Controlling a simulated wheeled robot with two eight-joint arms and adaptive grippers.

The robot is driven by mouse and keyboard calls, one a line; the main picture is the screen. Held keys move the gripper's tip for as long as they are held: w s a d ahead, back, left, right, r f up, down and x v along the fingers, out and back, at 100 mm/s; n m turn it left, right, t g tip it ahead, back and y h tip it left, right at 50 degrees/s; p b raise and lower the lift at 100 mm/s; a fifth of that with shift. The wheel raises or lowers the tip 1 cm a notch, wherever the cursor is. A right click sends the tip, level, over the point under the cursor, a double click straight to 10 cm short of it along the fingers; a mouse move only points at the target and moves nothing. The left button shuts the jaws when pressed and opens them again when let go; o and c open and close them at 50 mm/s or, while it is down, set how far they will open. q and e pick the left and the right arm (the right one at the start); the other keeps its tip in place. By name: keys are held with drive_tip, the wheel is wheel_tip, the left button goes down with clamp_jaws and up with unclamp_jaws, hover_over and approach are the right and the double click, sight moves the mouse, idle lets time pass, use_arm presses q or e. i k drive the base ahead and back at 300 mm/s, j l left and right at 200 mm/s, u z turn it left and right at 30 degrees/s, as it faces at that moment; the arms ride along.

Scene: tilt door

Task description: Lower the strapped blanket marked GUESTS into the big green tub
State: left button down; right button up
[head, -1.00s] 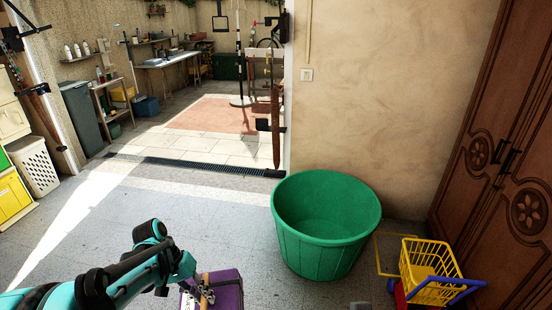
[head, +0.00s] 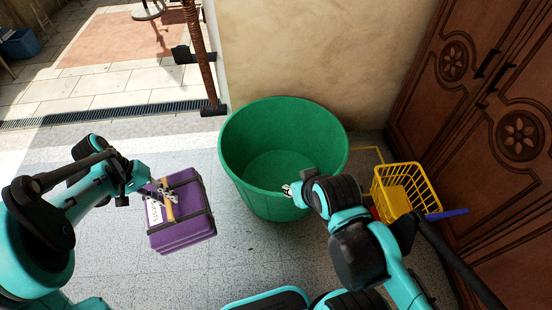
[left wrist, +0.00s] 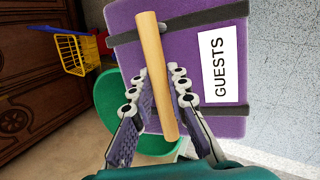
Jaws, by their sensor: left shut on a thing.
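The strapped blanket (head: 188,228) is a purple folded block with dark straps, a wooden bar handle and a white label. The left wrist view shows the label (left wrist: 222,65) reading GUESTS. My left gripper (head: 160,190) is shut on the wooden handle (left wrist: 155,75), with a finger on each side. The blanket hangs left of and nearer than the big green tub (head: 283,165), apart from it in the head view. The tub is open and looks empty. My right gripper (head: 289,190) shows in front of the tub's near side; its jaws are too small to read.
A yellow toy cart (head: 405,190) with a blue handle stands right of the tub. Carved wooden doors (head: 490,110) are at the right, and a plain wall (head: 300,50) is behind. A drain grate (head: 100,115) crosses the floor at the left.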

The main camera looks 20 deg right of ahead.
sight(281, 184)
drive_tip(key=i+j+z, duration=0.1)
drive_tip(key=i+z, duration=0.25)
drive_tip(key=i+j+z, duration=0.3)
drive_tip(key=i, duration=0.15)
drive_tip(key=i+j+z, duration=0.35)
drive_tip(key=i+l, duration=0.2)
drive_tip(key=i+l+z, duration=0.1)
drive_tip(key=l, duration=0.3)
drive_tip(key=i, duration=0.05)
